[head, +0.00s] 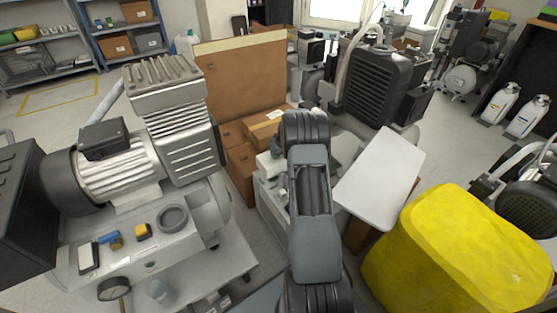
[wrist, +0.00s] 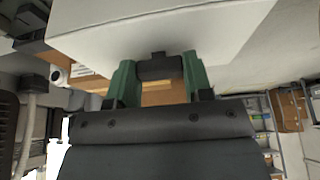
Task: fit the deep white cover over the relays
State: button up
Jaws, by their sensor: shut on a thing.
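The deep white cover (head: 382,178) is in the head view just right of my arm, its broad flat face up and tilted. In the wrist view it fills the top of the picture as a large pale box (wrist: 150,28). My gripper (wrist: 158,68), with green fingers, is shut on the cover's near edge. In the head view my own arm hides the gripper. A pale open housing (head: 272,200) with small parts inside shows left of my arm, low and partly hidden. These may be the relays, but I cannot tell clearly.
A large grey compressor (head: 150,160) stands at the left. Cardboard boxes (head: 240,85) stand behind the housing. A black finned compressor (head: 375,85) is behind the cover. A yellow covered bulk (head: 455,250) is close at the right. Floor is open at the far left.

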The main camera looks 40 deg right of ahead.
aim_at(279, 157)
jog(key=shift+f+b, duration=0.45)
jog(key=shift+f, duration=1.25)
jog(key=shift+f, duration=0.15)
jog(key=shift+f+b, duration=0.25)
jog(key=shift+b, duration=0.15)
jog(key=o, duration=1.1)
jog(key=shift+r, duration=0.1)
